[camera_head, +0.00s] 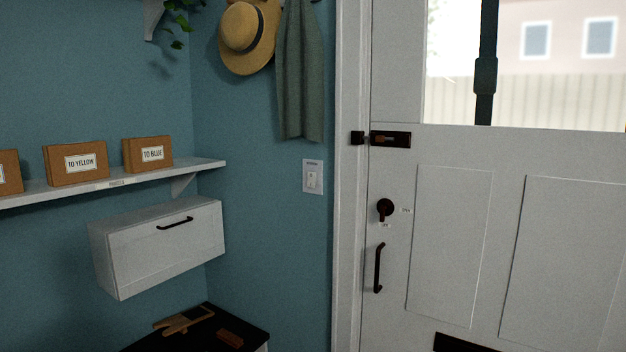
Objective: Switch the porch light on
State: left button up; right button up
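A white light switch plate (312,177) is on the blue wall, just left of the door frame. It has a small rocker in the middle and a label above it that is too small to read. I cannot tell which way the rocker is set. Nothing touches the switch. No porch light can be made out for certain. Neither of my grippers is in view.
A white door (450,240) with dark latch (390,139), knob (385,208) and handle (378,268) fills the right. Left are a shelf (120,181) with boxes, a white cabinet (165,250) and a dark-topped bench (200,338). A hat (247,38) and scarf (301,80) hang above the switch.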

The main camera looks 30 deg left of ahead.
aim_at(312, 176)
jog(key=i+j+z, duration=0.2)
jog(key=j+z, duration=0.3)
jog(key=j, duration=0.85)
jog(key=j+z, duration=0.45)
jog(key=j, duration=0.9)
